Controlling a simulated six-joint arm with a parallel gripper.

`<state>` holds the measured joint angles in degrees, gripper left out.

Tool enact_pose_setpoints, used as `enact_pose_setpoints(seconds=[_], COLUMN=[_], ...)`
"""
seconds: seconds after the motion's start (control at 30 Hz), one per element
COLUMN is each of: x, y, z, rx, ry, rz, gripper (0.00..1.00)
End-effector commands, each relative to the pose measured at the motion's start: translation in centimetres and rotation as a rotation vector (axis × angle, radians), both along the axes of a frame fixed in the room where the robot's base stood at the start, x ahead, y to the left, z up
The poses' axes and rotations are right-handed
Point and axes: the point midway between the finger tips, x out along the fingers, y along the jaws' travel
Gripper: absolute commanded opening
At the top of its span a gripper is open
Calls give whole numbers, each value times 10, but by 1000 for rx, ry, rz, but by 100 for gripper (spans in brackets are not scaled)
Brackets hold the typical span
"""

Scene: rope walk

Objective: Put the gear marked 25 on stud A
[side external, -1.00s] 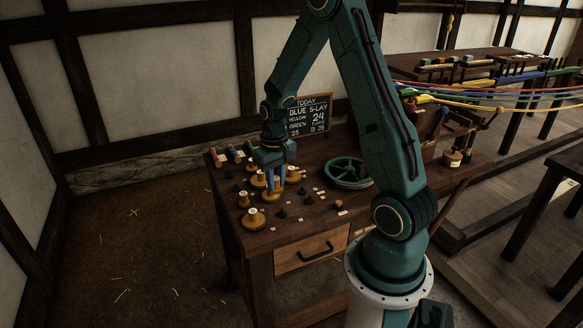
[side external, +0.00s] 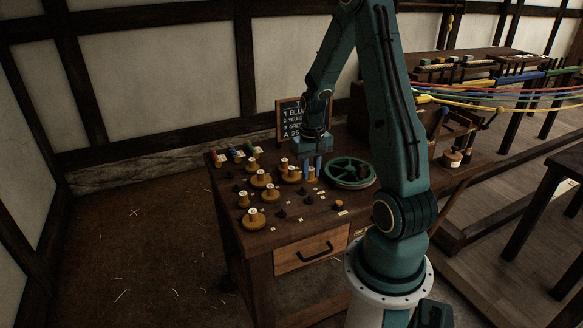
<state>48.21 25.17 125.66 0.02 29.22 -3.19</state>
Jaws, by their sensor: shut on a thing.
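My gripper (side external: 311,168) points down over the back middle of the bench. Its two blue fingers are shut on a small orange-yellow piece (side external: 312,174), mostly hidden between them. I cannot read a mark on it, nor tell how far it is off the bench. Several yellow gears with raised hubs and pale tops stand to the left, among them a back one (side external: 290,175), a middle one (side external: 270,194) and a large front one (side external: 254,221). Their numbers are too small to read. Dark studs (side external: 282,214) stand in front of the gripper; their letters are unreadable.
A chalkboard (side external: 290,118) behind, partly hidden by my arm, reads "A 25". Coloured bobbins (side external: 235,155) lie at the back left. A small orange knob (side external: 337,205) sits front right on the bench (side external: 290,236).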

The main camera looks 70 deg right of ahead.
Motion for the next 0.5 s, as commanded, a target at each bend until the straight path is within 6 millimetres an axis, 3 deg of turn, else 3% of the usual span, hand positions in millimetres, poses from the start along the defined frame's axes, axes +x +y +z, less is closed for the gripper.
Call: enact_pose_setpoints(seconds=[0.5], x=[0], y=[0], z=[-15], rx=[1], ry=[1], rz=[1], gripper=[4])
